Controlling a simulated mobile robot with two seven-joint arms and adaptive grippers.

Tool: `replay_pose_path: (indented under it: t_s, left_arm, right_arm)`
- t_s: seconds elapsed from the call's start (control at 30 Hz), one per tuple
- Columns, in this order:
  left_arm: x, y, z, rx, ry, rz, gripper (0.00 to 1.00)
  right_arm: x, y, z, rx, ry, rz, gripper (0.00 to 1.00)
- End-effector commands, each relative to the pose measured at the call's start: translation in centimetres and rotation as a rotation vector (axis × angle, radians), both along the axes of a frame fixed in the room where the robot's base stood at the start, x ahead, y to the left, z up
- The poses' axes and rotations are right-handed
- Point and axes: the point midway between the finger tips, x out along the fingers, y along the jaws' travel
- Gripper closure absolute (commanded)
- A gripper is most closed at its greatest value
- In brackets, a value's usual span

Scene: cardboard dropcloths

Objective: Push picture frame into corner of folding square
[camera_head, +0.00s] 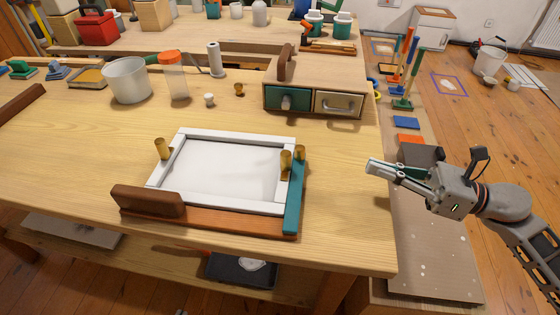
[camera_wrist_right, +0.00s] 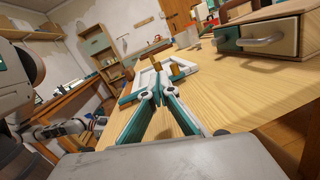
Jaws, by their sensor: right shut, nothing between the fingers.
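The white picture frame (camera_head: 216,203) lies flat on the workbench, around a pale panel. The folding square has a brown wooden arm (camera_head: 235,219) along the frame's near side and a teal arm (camera_head: 294,206) along its right side, meeting at the near right corner. The frame sits close to both arms; I cannot tell whether it touches them. My right gripper (camera_head: 371,167) is shut and empty, right of the square and apart from it. Its teal fingers (camera_wrist_right: 158,94) point toward the frame (camera_wrist_right: 149,78) in the wrist view. Part of my left arm, with its gripper (camera_wrist_right: 96,123), shows small at the left there.
Brass cylinders (camera_head: 163,149) stand at the frame's left and right sides. A brown block (camera_head: 148,200) sits at the square's left end. A drawer box (camera_head: 318,76), white pot (camera_head: 126,80) and orange-lidded jar (camera_head: 174,76) stand behind. The bench right of the square is clear.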

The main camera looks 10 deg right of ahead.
Motion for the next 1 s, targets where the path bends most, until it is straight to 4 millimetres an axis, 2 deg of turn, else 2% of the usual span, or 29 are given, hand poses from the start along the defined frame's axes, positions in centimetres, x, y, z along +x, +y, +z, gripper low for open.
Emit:
replay_pose_path:
  t_s: [0.03, 0.1, 0.27, 0.37, 0.8, 1.0]
  left_arm:
    - [-0.6, 0.0, -1.2, 0.001, 0.019, -0.002, 1.0]
    - [-0.6, 0.0, -1.3, 0.002, 0.02, -0.002, 1.0]
    - [-0.4, 0.0, -1.1, 0.003, 0.014, -0.002, 1.0]
    - [-0.3, 0.0, -0.8, 0.003, 0.01, -0.003, 1.0]
    - [-0.2, 0.2, -0.6, 0.009, 0.009, -0.001, 1.0]
    - [-0.7, 0.3, -0.9, 0.009, 0.019, 0.003, 1.0]
  right_arm:
    - [-0.1, -0.1, -1.4, -0.065, -0.039, 0.028, 1.0]
    - [-0.4, -0.2, -1.6, -0.126, -0.093, 0.057, 1.0]
    - [-0.4, 0.4, -1.4, -0.174, -0.142, 0.08, 1.0]
    - [0.1, 1.5, -1.2, -0.171, -0.145, 0.08, 1.0]
    - [3.3, 9.3, -1.0, -0.166, -0.145, 0.079, 1.0]
    - [4.3, 11.8, -1.2, -0.167, -0.14, 0.078, 1.0]
